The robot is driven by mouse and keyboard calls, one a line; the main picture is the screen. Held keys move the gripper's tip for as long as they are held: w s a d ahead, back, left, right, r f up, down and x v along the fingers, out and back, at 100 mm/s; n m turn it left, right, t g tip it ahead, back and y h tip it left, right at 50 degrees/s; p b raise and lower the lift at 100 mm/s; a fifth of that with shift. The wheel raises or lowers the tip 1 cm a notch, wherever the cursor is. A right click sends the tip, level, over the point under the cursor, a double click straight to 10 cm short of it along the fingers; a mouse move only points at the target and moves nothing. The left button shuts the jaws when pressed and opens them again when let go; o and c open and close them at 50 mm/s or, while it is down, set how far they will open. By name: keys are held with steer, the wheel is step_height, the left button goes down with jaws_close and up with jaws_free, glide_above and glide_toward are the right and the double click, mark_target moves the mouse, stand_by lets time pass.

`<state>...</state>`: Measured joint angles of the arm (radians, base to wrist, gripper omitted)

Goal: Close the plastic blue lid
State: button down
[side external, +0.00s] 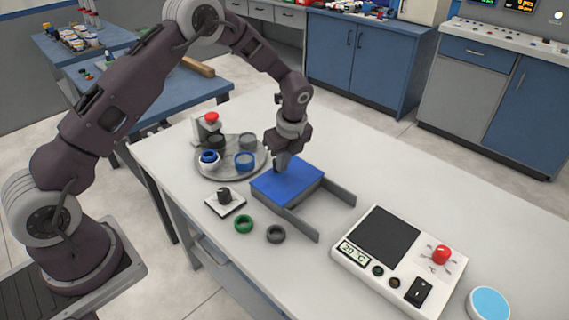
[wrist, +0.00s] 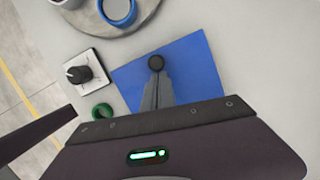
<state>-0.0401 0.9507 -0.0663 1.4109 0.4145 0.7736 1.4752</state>
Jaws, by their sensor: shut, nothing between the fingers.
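The blue lid (side external: 290,182) lies flat as the top of a low grey box on the table, with two grey rails running from it towards the lower right. The lid also fills the middle of the wrist view (wrist: 205,75). My gripper (side external: 281,169) is shut and empty, pointing down at the lid's far left side.
A round grey tray (side external: 225,176) with several pipe rings stands left of the lid. A white base with a black knob (side external: 225,197), a green ring (side external: 243,224) and a dark ring (side external: 276,234) lie in front. A white control device (side external: 398,262) stands at the right.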

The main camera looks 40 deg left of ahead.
mark_target(287, 181)
steer(key=d, duration=0.3)
steer(key=shift+s+d, duration=0.2)
steer(key=shift+s, duration=0.15)
steer(key=w+v, duration=0.1)
steer(key=v, duration=1)
steer(key=s+r+n+t+h, duration=0.1)
steer(key=s+r+n+t, duration=0.1)
steer(key=s+r+n, duration=0.75)
steer(key=s+r+n+t, duration=0.1)
steer(key=s+r+n, duration=0.1)
steer(key=s, duration=0.5)
steer(key=s+r+n+t+h, duration=0.1)
steer(key=s+n, duration=0.4)
steer(key=s, duration=0.3)
steer(key=s+r+n+t, duration=0.1)
steer(key=s+r+n, duration=0.1)
steer(key=s, duration=0.6)
steer(key=shift+s+r+n+h, duration=0.2)
steer(key=shift+r+n+h, duration=0.2)
steer(key=shift+n, duration=0.45)
steer(key=shift+a, duration=0.15)
